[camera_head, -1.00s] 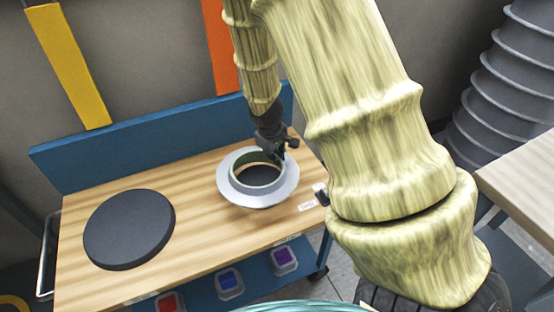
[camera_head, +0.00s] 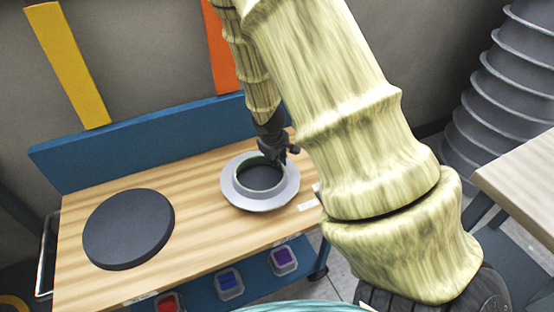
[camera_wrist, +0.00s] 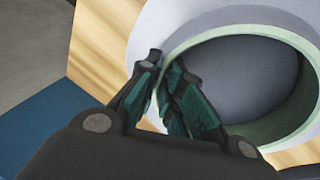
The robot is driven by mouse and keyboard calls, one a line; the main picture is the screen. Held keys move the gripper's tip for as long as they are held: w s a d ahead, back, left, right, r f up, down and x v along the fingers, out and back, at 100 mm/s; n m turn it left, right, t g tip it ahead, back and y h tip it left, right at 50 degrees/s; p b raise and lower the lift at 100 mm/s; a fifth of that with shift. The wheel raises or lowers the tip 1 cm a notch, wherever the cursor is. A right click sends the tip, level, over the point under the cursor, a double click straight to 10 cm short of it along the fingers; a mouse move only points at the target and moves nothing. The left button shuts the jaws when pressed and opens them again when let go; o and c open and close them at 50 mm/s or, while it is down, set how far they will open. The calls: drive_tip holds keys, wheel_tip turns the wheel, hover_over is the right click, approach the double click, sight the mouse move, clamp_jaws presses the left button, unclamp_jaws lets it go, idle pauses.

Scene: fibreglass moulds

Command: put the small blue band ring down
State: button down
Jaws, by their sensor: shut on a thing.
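A pale grey ring (camera_head: 284,194) with a wide flange, a raised collar and a pale green rim is at the right of the wooden bench. I cannot make out a blue band on it. In the wrist view the ring (camera_wrist: 165,28) fills the upper right. My gripper (camera_head: 271,165) is shut on the ring's collar wall at its far side, with one finger on either side of the green rim. The wrist view shows these fingers (camera_wrist: 160,85) close up. The ring looks level, low over the bench or resting on it; I cannot tell which. Dark grey shows through its opening.
A dark round disc (camera_head: 128,229) lies on the left of the bench top (camera_head: 215,244). A blue back panel (camera_head: 150,152) stands behind. Red, blue and purple containers (camera_head: 230,284) sit on the lower shelf. The wood between disc and ring is clear.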

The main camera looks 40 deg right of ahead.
drive_tip(key=c, duration=1.6)
unclamp_jaws()
drive_tip(key=p+v, duration=0.1)
drive_tip(key=v, duration=1.1)
drive_tip(key=shift+r, duration=0.1)
